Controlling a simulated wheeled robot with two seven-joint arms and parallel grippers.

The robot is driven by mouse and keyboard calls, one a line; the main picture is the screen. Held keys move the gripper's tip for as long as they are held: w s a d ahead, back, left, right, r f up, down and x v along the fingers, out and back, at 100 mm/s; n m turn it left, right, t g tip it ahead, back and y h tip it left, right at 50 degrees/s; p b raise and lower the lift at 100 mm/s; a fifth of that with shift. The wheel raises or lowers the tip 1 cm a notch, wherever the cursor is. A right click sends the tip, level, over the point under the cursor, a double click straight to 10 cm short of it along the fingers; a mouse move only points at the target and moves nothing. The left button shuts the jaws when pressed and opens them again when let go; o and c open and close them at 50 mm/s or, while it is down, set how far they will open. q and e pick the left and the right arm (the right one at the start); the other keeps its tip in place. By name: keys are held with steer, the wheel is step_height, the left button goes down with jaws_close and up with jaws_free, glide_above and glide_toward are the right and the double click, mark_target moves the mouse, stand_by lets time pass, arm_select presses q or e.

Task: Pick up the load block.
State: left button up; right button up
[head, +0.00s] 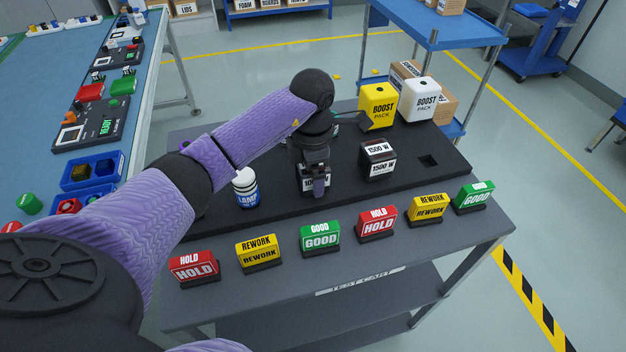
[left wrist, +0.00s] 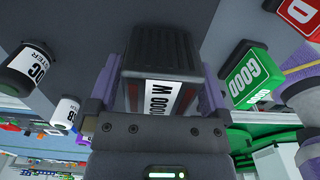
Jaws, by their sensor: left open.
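Two dark blocks with white labels stand on the black board of the cart. One, marked 1500 W (head: 378,160), is clear of my arm. The other (head: 306,184), partly hidden by my left gripper (head: 318,182), reads 1000 W in the left wrist view (left wrist: 160,60). There its ribbed dark top lies between the two purple fingers of the left gripper (left wrist: 157,92). The fingers are open, one on each side of the block; I cannot tell whether they touch it. My right gripper is not in view.
A white-and-blue LAMP can (head: 246,188) stands left of the gripper. Yellow (head: 378,106) and white (head: 418,100) BOOST PACK boxes stand behind. HOLD, REWORK and GOOD signs line the cart's front edge, including a green GOOD sign (head: 320,236).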

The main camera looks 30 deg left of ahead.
arm_select(q)
jaws_close()
stand_by(0.4)
